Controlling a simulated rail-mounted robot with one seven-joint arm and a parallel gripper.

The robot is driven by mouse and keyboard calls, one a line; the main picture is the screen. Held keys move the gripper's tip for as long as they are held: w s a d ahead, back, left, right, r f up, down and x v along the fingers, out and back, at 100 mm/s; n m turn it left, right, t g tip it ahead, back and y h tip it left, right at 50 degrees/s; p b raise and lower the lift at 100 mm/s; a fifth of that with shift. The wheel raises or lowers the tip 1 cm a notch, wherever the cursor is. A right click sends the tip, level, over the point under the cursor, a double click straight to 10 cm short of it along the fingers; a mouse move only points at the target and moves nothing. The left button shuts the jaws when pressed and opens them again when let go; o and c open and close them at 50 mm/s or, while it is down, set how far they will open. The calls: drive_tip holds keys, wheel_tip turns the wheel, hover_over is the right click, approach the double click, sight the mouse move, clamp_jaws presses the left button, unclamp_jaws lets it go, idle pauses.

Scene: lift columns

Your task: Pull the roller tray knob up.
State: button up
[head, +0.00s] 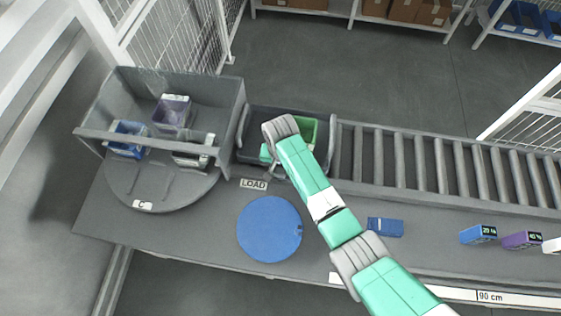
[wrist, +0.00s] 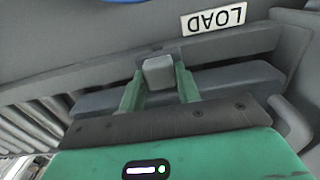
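The dark grey roller tray (head: 331,152) sits at the left end of the roller track and holds a green bin (head: 308,130). My gripper (head: 274,168) reaches down at the tray's front side, largely hidden by my arm in the head view. In the wrist view, a small light-grey square knob (wrist: 158,72) sits on a dark bar. My gripper's two green fingers (wrist: 160,76) stand on either side of the knob. The fingertips are very close to its sides; whether they touch it is unclear.
A large grey bin (head: 92,137) with small boxes stands on a round plate at left. A LOAD label (head: 254,184) and blue disc (head: 269,229) lie in front of the tray. A blue block (head: 385,227) and small labelled boxes (head: 478,234) stand right. Rollers (head: 440,160) are empty.

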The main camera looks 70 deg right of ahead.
sight(281, 170)
idle(0.4)
drive_tip(key=shift+r+p, duration=0.8)
drive_tip(key=shift+r, duration=0.1)
drive_tip(key=o, duration=0.8)
wheel_tip(281, 170, up, 9)
drive_tip(key=p, duration=0.9)
